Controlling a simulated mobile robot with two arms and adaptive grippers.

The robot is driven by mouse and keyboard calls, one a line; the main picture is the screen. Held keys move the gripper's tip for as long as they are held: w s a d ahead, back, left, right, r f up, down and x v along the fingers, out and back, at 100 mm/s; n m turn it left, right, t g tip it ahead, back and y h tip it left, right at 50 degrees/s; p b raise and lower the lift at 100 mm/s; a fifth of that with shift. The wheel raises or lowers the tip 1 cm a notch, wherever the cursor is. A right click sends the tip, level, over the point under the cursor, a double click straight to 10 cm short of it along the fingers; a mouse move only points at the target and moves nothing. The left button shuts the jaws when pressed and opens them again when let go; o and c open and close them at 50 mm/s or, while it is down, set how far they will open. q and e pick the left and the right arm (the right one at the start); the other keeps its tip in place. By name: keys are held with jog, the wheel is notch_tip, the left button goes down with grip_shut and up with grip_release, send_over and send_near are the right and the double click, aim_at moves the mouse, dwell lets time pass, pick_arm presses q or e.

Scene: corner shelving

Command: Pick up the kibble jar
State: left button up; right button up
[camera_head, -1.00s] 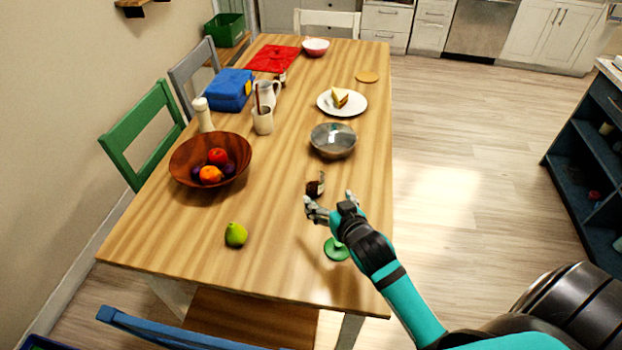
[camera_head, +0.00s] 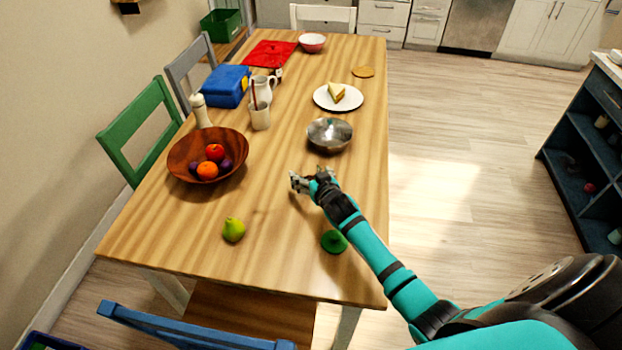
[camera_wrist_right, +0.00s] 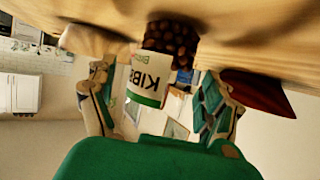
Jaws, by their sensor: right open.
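The kibble jar (camera_wrist_right: 150,75) shows in the right wrist view, which is turned upside down. It has brown pellets and a white label with dark letters and a green band. It stands on the wooden table between the two spread fingers of my right gripper (camera_wrist_right: 158,90). The fingers are open, one on each side of the jar; I cannot tell whether either touches it. In the head view my right gripper (camera_head: 309,181) is low over the table and hides the jar. My left gripper is not in view.
Around the gripper stand a metal bowl (camera_head: 330,134), a green pear (camera_head: 233,230), a green round object (camera_head: 333,241) and a wooden fruit bowl (camera_head: 237,143). A plate (camera_head: 322,101) with cake lies farther back. The table between pear and metal bowl is mostly clear.

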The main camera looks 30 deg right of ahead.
jog(key=shift+w+f, duration=0.1)
jog(key=shift+w, duration=0.15)
jog(key=c, duration=1.4)
jog(key=shift+c, duration=0.8)
jog(key=shift+r, duration=0.2)
